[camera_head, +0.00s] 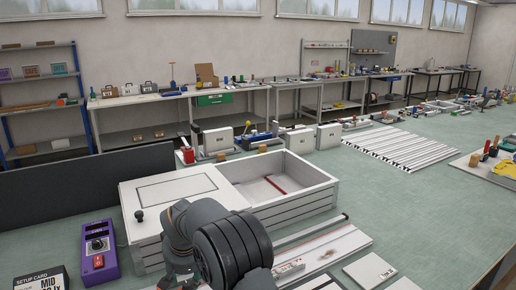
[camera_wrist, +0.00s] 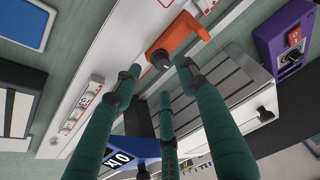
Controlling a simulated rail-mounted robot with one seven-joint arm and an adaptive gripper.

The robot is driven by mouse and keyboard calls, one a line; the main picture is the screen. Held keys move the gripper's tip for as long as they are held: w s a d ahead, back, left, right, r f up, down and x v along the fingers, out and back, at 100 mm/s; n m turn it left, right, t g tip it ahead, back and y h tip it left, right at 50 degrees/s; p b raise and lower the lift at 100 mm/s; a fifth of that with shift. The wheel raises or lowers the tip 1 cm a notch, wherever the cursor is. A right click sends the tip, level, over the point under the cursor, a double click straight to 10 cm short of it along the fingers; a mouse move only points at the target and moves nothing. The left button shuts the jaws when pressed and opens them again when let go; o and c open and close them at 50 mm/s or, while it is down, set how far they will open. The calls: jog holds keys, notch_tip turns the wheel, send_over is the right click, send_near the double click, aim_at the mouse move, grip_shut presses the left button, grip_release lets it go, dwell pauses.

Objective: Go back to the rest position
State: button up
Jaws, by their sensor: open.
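My gripper (camera_wrist: 160,76) shows in the wrist view as three green fingers with dark joints. They are spread apart with nothing held between them. An orange part with a dark knob (camera_wrist: 180,38) lies beyond the fingertips, by a long white rail (camera_wrist: 110,45); I cannot tell how far it is from them. In the head view my dark arm fills the lower middle, in front of the white box, and my fingers are hidden there.
A white box (camera_head: 313,177) with an open compartment holds a red bar (camera_head: 275,184). A purple control box (camera_head: 98,250) and a setup card (camera_head: 40,281) stand left. A white rail (camera_head: 335,241) and flat tiles (camera_head: 370,271) lie right. Green table (camera_head: 400,200) shows bare room beyond.

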aim_at(188, 285)
jog(key=x, duration=0.6)
jog(key=shift+w+f+p, duration=0.25)
jog(key=shift+w+p, duration=0.05)
jog(key=shift+p, duration=0.05)
jog(key=shift+n+p, duration=0.4)
jog(key=shift+d+n+y, duration=0.1)
jog(key=shift+n+y, duration=0.3)
jog(key=shift+n, duration=0.2)
jog(key=shift+p, duration=0.3)
jog(key=shift+f, duration=0.1)
jog(key=shift+b, duration=0.35)
